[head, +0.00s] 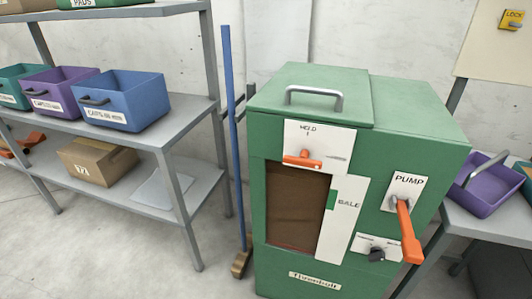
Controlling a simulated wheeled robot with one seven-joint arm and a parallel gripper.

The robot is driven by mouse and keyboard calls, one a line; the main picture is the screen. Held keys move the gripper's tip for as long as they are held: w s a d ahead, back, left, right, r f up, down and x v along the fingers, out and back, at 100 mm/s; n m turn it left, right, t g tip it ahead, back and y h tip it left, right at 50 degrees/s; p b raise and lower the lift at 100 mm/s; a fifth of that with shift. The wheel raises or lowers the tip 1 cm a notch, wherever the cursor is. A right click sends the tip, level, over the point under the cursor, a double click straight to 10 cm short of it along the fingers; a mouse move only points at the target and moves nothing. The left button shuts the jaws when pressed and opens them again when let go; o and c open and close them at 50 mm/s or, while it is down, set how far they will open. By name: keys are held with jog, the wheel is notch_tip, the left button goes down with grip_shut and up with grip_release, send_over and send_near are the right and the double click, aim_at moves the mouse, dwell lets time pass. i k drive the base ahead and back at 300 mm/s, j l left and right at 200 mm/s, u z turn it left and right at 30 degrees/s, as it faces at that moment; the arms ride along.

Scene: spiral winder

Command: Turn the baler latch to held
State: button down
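The baler (355,200) is a green cabinet right of the middle in the head view. Its latch (302,160) is an orange handle on a white plate (320,137) at the upper front. The handle lies about level, across the plate. A word that looks like HELD and a short mark stand above it. Smaller print to its right is too small to read. Nothing covers the latch. My gripper is not in view.
An orange pump lever (410,235) sticks out at the baler's right front, above a black knob (376,254). A grey handle (314,95) tops the lid. Shelves with bins (120,100) stand left; a blue pole (230,120) stands between. A table with a purple bin (488,190) is right.

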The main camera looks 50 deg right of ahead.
aim_at(303, 161)
jog(key=k+j+z, duration=0.2)
jog(key=j+z, duration=0.25)
jog(key=k+j+z, duration=0.15)
jog(key=z, duration=0.35)
jog(key=k, duration=0.1)
